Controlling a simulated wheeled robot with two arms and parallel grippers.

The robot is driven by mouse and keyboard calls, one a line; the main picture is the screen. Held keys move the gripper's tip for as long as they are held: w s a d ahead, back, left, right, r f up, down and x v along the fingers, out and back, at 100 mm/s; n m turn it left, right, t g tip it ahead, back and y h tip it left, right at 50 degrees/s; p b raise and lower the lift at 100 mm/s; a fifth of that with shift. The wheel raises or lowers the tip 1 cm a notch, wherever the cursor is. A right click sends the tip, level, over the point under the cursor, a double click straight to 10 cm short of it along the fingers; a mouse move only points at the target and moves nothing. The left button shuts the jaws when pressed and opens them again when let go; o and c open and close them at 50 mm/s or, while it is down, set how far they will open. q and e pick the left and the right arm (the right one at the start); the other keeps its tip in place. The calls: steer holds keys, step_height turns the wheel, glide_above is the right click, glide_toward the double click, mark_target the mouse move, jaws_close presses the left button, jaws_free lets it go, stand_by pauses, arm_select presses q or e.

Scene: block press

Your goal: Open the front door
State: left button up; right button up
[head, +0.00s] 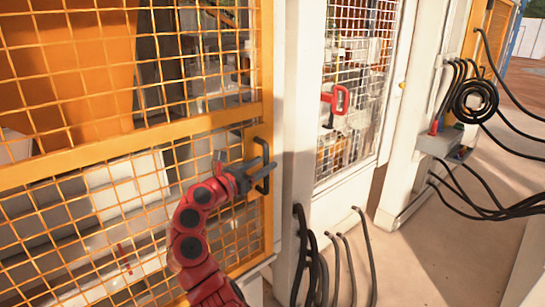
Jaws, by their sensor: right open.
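The front door (150,144) is an orange-framed wire mesh door that fills the left of the head view. It stands shut against a white post, as far as I can see. A black bar handle (265,154) is fixed on its right frame, at mid height. My right gripper (258,171), on a red arm that rises from the bottom, is open at the handle. Its dark fingers overlap the handle in the picture. I cannot tell whether the bar sits between them or whether they touch. My left gripper is not in view.
A white post (299,100) stands right of the door. Beyond it is a mesh panel (352,60) with a red handle-like part (340,99). Black cables (365,250) hang low near the post, and a cable coil (474,101) hangs farther right. Floor (430,260) is open at the lower right.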

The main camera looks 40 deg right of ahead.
steer(key=x, duration=0.5)
steer(key=shift+d, duration=0.1)
jaws_close()
stand_by(1.3)
